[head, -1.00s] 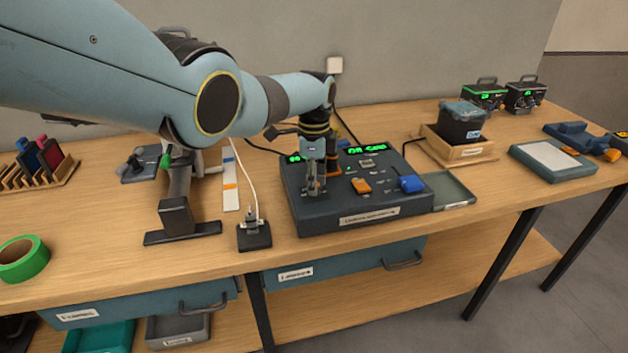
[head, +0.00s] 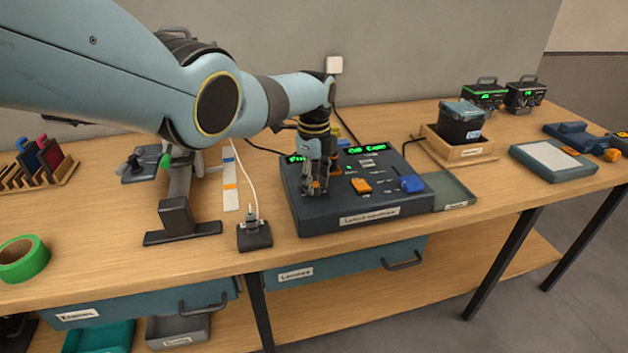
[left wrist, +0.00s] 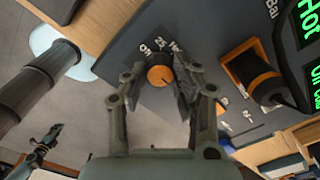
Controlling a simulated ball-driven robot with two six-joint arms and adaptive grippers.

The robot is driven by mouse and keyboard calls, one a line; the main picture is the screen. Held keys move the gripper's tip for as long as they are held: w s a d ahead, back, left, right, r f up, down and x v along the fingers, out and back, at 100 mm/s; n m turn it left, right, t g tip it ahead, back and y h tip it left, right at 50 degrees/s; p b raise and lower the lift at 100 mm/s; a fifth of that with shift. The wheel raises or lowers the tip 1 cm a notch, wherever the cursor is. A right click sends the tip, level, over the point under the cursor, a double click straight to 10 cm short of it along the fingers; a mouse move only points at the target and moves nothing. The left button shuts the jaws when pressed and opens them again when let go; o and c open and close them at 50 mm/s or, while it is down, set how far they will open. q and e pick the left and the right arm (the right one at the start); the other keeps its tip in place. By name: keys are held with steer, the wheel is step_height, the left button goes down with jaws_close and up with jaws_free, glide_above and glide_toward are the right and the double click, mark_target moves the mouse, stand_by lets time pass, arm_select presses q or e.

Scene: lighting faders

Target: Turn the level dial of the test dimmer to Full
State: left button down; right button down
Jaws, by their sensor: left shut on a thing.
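The dark control console (head: 330,218) stands at the bench's front middle, with green lit displays (head: 366,149) along its back. In the left wrist view a round dial with an orange top (left wrist: 160,76) sits on the panel, with white scale marks around it, "Off" among them. My left gripper (head: 314,190) points down onto the console's left part. In the left wrist view its fingers (left wrist: 158,92) stand on both sides of the dial, shut on it. The head view hides the dial behind the gripper.
On the console right of the gripper are an orange control (head: 361,186) and a blue one (head: 411,184). A grey tray (head: 455,192) lies right of the console. A small black box with a cable (head: 254,236) stands left of it. A wooden crate (head: 470,153) is farther right.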

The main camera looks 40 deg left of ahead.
mark_target(315, 184)
arm_select(q)
steer(key=shift+r, duration=0.1)
steer(key=c, duration=1.1)
jaws_free()
steer(key=shift+o, duration=0.2)
step_height(315, 184, up, 12)
